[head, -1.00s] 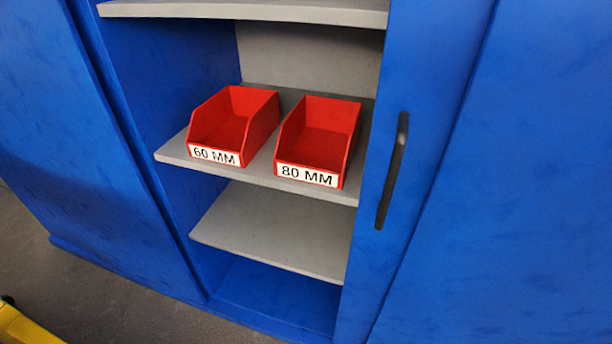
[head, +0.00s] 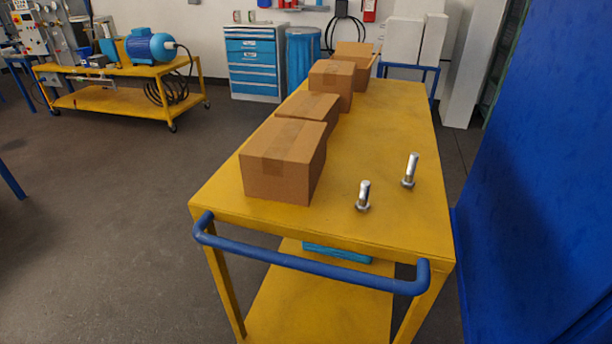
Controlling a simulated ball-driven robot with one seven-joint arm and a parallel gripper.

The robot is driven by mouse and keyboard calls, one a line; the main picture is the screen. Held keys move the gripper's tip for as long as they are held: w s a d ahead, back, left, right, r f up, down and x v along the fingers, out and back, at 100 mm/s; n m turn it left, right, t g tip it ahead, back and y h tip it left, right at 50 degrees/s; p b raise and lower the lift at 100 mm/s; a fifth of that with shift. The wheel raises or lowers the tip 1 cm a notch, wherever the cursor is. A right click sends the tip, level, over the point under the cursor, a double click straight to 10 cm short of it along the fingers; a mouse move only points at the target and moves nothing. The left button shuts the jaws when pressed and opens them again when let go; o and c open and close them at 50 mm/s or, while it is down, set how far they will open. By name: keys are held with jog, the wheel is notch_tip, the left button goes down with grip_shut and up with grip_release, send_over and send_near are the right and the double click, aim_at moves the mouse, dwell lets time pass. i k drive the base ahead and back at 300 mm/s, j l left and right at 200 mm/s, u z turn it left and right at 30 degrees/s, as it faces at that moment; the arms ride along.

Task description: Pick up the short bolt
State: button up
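Two silver bolts stand upright on their heads on the yellow cart's top (head: 385,120), near its front right. The short bolt (head: 364,195) is the nearer one, to the left. The longer bolt (head: 411,171) stands a little farther back and to the right. The two are apart, and nothing touches them. My gripper is not in view.
Several cardboard boxes (head: 283,160) line the cart's left side. A blue handle bar (head: 310,266) runs across its front. A blue cabinet (head: 545,170) stands close on the right. Open floor (head: 110,220) lies to the left.

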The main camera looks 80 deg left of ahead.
aim_at(362, 205)
jog(key=u, duration=1.6)
